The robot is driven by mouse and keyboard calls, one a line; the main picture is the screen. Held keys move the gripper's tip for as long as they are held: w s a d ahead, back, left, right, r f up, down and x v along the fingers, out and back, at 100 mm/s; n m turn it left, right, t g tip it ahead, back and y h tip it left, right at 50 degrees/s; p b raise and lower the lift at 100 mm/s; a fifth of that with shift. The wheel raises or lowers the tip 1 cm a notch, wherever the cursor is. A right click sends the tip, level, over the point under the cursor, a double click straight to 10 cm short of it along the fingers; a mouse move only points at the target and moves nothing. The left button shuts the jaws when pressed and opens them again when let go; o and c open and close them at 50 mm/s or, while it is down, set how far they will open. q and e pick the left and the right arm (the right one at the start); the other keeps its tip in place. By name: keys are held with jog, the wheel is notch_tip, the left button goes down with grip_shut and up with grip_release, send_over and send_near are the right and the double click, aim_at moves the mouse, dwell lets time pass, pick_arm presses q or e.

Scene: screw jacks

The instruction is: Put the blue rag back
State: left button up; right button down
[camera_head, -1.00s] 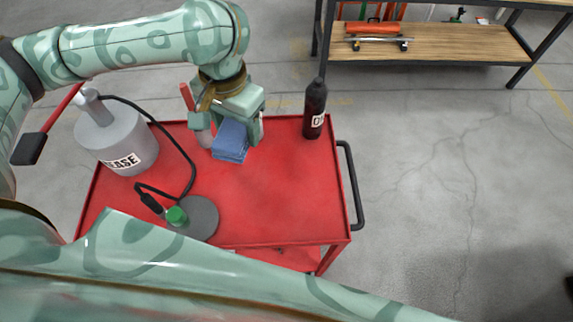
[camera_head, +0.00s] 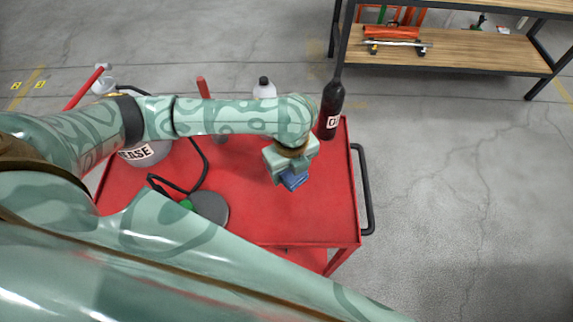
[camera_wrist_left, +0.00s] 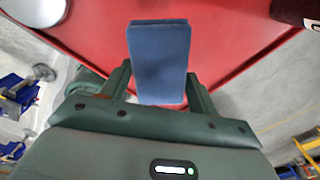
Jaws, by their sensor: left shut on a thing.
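The blue rag (camera_head: 294,181) is a folded blue block between the fingers of my left gripper (camera_head: 290,174), over the right part of the red cart (camera_head: 270,222). In the left wrist view the rag (camera_wrist_left: 160,60) stands out between the two green fingers of the gripper (camera_wrist_left: 160,92), which is shut on it. I cannot tell whether the rag touches the cart top. My left arm hides part of the cart's back. My right gripper is not in view.
A dark bottle (camera_head: 332,105) stands at the cart's back right corner, close to my left wrist. A white bottle (camera_head: 264,88) is behind my arm. The grease can (camera_head: 150,153), its hose and a grey disc (camera_head: 211,207) are at the left. The cart's front right is clear.

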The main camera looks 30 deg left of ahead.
pick_arm(q)
jog(key=w+a+f+b, duration=0.1)
jog(key=w+f, duration=0.1)
jog(key=w+a+f+b, duration=0.1)
jog(key=w+f+b, duration=0.1)
jog(key=w+a+f+b, duration=0.1)
jog(key=w+a+f, duration=0.1)
jog(key=f, duration=0.1)
jog(key=shift+w, duration=0.2)
jog(key=f+b, duration=0.2)
jog(key=f, duration=0.1)
jog(key=shift+w+a+f, duration=0.15)
jog(key=shift+a+f, duration=0.05)
jog(key=shift+f, duration=0.1)
jog(key=shift+r, duration=0.1)
jog(key=o, duration=1.3)
